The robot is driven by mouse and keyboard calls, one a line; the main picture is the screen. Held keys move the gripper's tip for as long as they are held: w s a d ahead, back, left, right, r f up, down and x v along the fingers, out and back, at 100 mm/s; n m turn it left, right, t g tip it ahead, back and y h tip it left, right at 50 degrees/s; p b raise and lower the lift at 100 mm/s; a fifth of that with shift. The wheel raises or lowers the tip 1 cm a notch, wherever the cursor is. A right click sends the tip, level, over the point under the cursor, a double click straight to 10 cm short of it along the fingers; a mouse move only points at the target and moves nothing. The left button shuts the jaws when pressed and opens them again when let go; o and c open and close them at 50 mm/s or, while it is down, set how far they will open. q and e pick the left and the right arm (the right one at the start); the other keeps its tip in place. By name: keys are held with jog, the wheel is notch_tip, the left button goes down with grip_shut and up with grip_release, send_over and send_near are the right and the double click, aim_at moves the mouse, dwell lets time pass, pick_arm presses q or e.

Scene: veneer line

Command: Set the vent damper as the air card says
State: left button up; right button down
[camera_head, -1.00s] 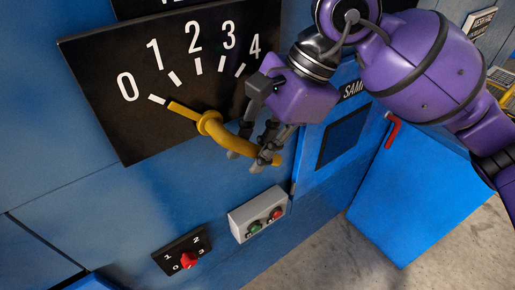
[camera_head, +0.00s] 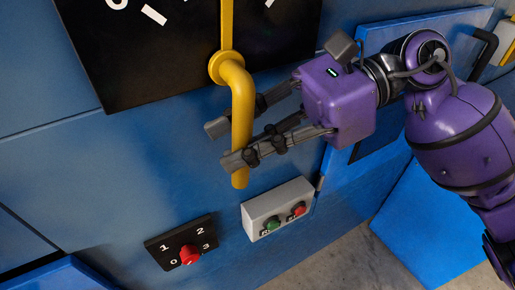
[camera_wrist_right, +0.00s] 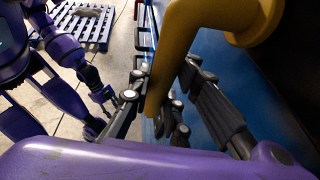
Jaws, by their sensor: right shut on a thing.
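The yellow damper handle (camera_head: 242,110) sticks out from the black dial plate (camera_head: 130,65). Its pointer (camera_head: 227,25) stands upright in the picture, between a white mark near the 0 and a mark to the right. The other numbers are cut off, so its exact setting cannot be read. My right gripper (camera_head: 228,145) is shut on the lower part of the handle. The right wrist view also shows the handle (camera_wrist_right: 180,50) between the fingers. My left gripper (camera_wrist_right: 100,128) seems to hang at the left there, its fingers unclear. No air card is readable.
Below the handle are a grey box (camera_head: 277,208) with green and red buttons and a black plate (camera_head: 181,242) with a red knob (camera_head: 190,254). A blue slatted pallet (camera_wrist_right: 85,25) lies on the floor. Bare blue panel lies left of the handle.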

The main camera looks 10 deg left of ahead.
jog(key=shift+s+a+f+g+y+b, duration=0.1)
jog(key=shift+s+a+g+y+b, duration=0.25)
jog(key=shift+y+b, duration=0.4)
jog(key=shift+s+a+r+g+y+b, duration=0.25)
jog(key=shift+a+g+y+b, duration=0.15)
jog(key=shift+y+b, duration=0.1)
pick_arm(q)
jog(key=f, duration=0.1)
jog(key=s+f, duration=0.1)
jog(key=f, duration=0.1)
jog(key=shift+s, duration=0.1)
pick_arm(e)
jog(key=shift+s+a+r+m+y, duration=0.1)
jog(key=shift+a+r+m+y, duration=0.05)
jog(key=shift+m+y, duration=0.15)
pick_arm(q)
jog(key=shift+s, duration=0.2)
jog(key=shift+f, duration=0.1)
pick_arm(e)
jog(key=c, duration=1.6)
grip_release()
jog(key=v, duration=1.2)
pick_arm(q)
jog(key=shift+w, duration=0.1)
